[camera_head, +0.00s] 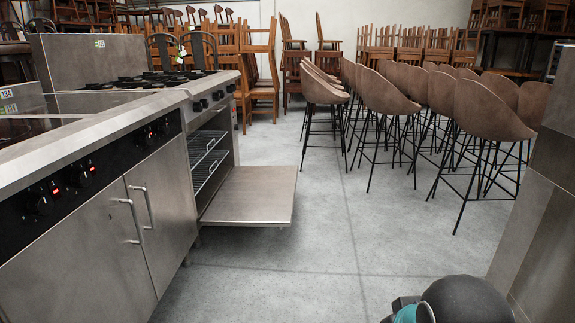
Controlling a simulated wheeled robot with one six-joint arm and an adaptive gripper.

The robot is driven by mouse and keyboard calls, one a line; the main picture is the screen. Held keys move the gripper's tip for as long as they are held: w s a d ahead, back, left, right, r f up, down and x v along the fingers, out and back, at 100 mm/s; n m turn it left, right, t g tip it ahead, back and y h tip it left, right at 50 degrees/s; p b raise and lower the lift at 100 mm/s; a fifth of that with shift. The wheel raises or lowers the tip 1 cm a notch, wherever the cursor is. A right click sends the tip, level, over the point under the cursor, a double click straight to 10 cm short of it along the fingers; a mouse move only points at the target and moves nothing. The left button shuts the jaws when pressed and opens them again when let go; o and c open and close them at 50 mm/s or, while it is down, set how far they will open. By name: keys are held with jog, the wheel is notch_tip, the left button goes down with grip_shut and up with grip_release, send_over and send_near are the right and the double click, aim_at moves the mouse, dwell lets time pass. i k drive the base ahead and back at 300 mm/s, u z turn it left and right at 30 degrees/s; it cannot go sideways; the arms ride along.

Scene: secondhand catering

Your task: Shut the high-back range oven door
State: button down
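The high-back range (228,86) stands at the left, beyond a nearer cooking unit. It has gas burners (160,78) on top and a tall steel back panel (85,55). Its oven door (250,194) is hinged at the bottom and lies open, about level, sticking out into the aisle. Wire racks (207,160) show inside the oven. The door's handle is not visible. Part of my arm, dark and rounded with a teal piece, shows at the bottom right. My gripper is not in view.
The nearer unit (85,240) has two closed steel doors with bar handles and a knob panel. Brown bar stools (385,95) crowd the right. Stacked wooden chairs (260,60) stand behind. A steel surface (540,200) edges the right. The grey floor (320,240) between is clear.

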aim_at(250, 196)
jog(key=i, duration=1.3)
jog(key=u, duration=0.75)
jog(key=i, duration=0.3)
jog(key=z, duration=1.4)
jog(key=i, duration=1)
jog(key=u, duration=0.05)
